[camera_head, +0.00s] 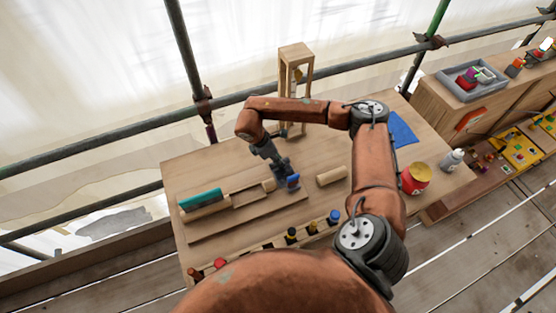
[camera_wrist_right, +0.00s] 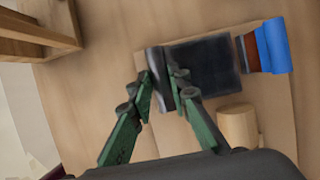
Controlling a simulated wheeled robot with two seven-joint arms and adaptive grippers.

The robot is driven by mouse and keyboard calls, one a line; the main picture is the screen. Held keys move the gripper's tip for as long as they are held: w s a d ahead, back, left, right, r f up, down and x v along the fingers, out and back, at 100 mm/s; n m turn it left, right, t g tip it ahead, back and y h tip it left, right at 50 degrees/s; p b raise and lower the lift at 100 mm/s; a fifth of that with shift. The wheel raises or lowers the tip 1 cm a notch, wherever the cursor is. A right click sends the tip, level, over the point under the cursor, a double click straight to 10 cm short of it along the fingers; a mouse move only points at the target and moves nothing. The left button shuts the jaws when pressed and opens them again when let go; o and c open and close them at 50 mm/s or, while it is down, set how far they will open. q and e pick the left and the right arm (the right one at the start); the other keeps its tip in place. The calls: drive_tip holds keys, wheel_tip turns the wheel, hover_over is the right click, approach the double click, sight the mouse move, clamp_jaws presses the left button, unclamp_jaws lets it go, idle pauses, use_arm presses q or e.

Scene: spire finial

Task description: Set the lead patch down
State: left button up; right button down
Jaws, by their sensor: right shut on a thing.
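My right gripper (camera_head: 284,170) is low over the wooden bench, pointing down. My left gripper is not in view.
A blue roll-like item (camera_wrist_right: 272,47) lies by the dark square. A short wooden cylinder (camera_head: 331,176) is right of the gripper. A teal-topped block (camera_head: 200,199) is at left. A wooden frame (camera_head: 296,60) stands behind. A red jar (camera_head: 416,178) is at right.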

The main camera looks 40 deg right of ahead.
drive_tip(key=c, duration=1.8)
unclamp_jaws()
drive_tip(key=v, duration=1.2)
